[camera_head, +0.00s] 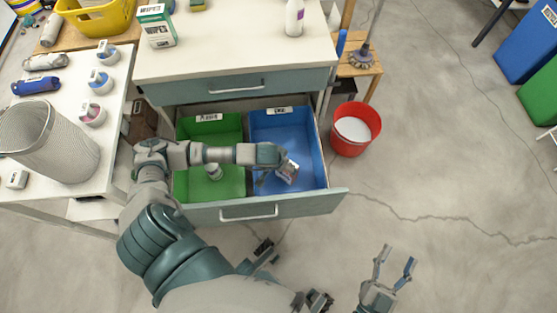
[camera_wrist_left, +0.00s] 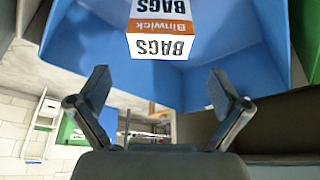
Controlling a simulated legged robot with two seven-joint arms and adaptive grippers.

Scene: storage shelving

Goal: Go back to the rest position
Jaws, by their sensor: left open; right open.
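My left arm reaches over the open drawer (camera_head: 235,212). Its gripper (camera_head: 272,166) is over the blue bin (camera_head: 290,125), and its fingers are hard to make out in the head view. In the left wrist view the left gripper (camera_wrist_left: 160,88) is open with nothing between its fingers. A white and orange box marked Binwick BAGS (camera_wrist_left: 160,35) is in front of the fingertips, against the blue bin (camera_wrist_left: 112,40). In the head view the small box (camera_head: 288,173) is beside the gripper, partly hidden. My right gripper (camera_head: 392,268) is open and empty over the floor at the lower right.
A green bin (camera_head: 208,130) fills the drawer's left side. A white table (camera_head: 65,85) with a wire mesh basket (camera_head: 50,140) and tape dispensers stands left. A red bucket (camera_head: 355,129) stands right of the drawer.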

